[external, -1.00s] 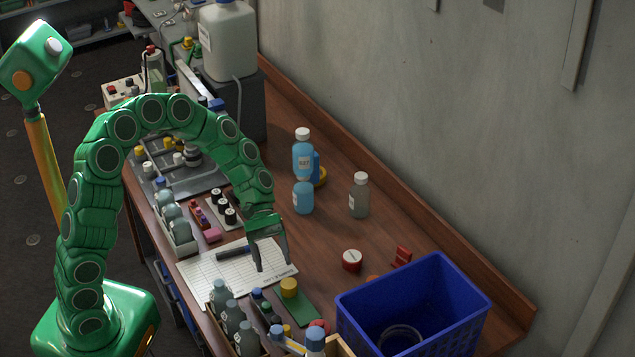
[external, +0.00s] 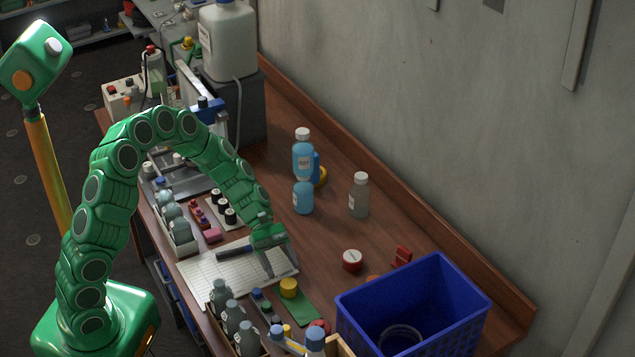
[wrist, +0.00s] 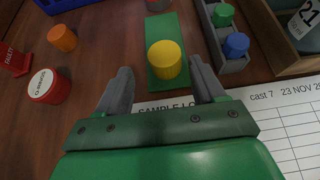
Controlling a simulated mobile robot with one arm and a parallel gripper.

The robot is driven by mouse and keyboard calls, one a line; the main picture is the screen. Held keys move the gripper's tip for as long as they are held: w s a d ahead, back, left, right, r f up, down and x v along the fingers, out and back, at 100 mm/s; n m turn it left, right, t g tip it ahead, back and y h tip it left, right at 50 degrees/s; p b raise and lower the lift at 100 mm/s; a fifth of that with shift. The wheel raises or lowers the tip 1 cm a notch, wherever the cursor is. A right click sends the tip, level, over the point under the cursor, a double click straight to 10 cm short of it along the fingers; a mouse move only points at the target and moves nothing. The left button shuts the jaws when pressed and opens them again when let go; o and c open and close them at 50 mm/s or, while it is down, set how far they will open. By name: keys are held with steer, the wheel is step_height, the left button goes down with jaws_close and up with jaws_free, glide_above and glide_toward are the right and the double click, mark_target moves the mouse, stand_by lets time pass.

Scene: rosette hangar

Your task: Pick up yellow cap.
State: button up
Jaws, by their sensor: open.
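The yellow cap (external: 289,288) is a short round cylinder standing on a green strip (external: 300,308) on the wooden bench. In the wrist view the yellow cap (wrist: 164,59) lies just beyond my fingertips, roughly in line with the gap between them. My gripper (external: 281,272) is open and empty, above the edge of the white sheet, a short way from the cap. In the wrist view my gripper (wrist: 160,78) shows its two grey fingers spread apart, neither visibly touching the cap.
A grey rack (wrist: 228,62) with green and blue caps stands close right of the cap in the wrist view. An orange cap (wrist: 62,38) and a red-and-white jar (wrist: 48,86) lie left. The blue crate (external: 412,300) stands nearby. Bare bench lies between jar and strip.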

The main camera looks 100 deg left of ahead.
mark_target(288, 281)
steer(key=x, duration=0.4)
steer(key=shift+w+d, duration=0.1)
steer(key=shift+d, duration=0.15)
steer(key=c, duration=1)
